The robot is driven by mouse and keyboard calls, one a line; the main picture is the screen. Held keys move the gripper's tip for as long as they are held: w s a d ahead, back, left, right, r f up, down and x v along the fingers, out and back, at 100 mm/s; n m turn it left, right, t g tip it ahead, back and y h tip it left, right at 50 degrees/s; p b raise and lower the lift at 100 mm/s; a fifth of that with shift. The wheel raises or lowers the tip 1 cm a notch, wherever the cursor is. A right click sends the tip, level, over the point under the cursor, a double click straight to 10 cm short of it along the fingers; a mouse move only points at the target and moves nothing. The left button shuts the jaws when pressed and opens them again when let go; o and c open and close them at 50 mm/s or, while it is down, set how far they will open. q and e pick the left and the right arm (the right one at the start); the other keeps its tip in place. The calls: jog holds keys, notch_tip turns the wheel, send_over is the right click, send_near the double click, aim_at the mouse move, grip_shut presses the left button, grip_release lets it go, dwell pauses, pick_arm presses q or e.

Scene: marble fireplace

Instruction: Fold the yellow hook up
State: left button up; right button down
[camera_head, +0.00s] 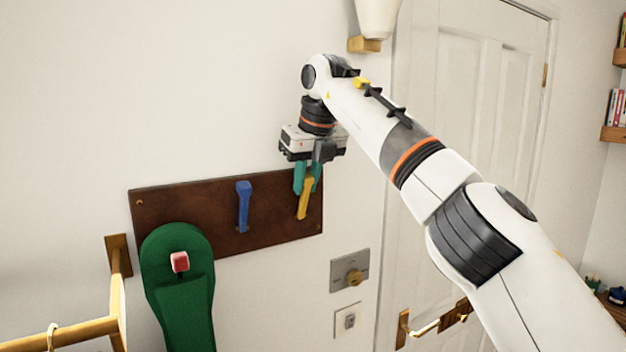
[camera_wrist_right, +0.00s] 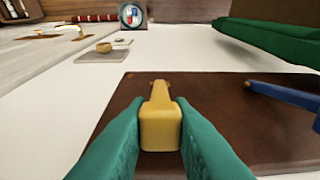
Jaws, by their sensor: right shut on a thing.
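The yellow hook (camera_head: 305,203) is at the right end of a dark brown wall board (camera_head: 185,205). My right gripper (camera_head: 308,178) reaches down to it from above, with its teal fingers around the hook's upper part. In the right wrist view the yellow hook (camera_wrist_right: 160,128) sits between the two teal fingers (camera_wrist_right: 160,140), which are shut on it. Its narrower end runs away along the board. A blue hook (camera_head: 243,205) is to its left on the same board. My left gripper is not in view.
A green hanging item (camera_head: 178,285) with a red hook tip (camera_head: 180,261) covers the board's left part. A brass rail (camera_head: 85,332) juts out at lower left. A metal lock plate (camera_head: 350,271), a switch (camera_head: 348,320) and a white door (camera_head: 470,100) are to the right. Wall above the board is bare.

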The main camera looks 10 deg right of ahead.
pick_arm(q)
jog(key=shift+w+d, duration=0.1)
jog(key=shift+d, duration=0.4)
pick_arm(e)
jog(key=shift+w, duration=0.1)
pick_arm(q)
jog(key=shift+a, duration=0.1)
pick_arm(e)
jog(key=c, duration=1.5)
grip_release()
jog(key=shift+c, duration=0.2)
jog(key=shift+o, duration=1.3)
jog(key=shift+w, duration=0.15)
jog(key=shift+a, duration=0.1)
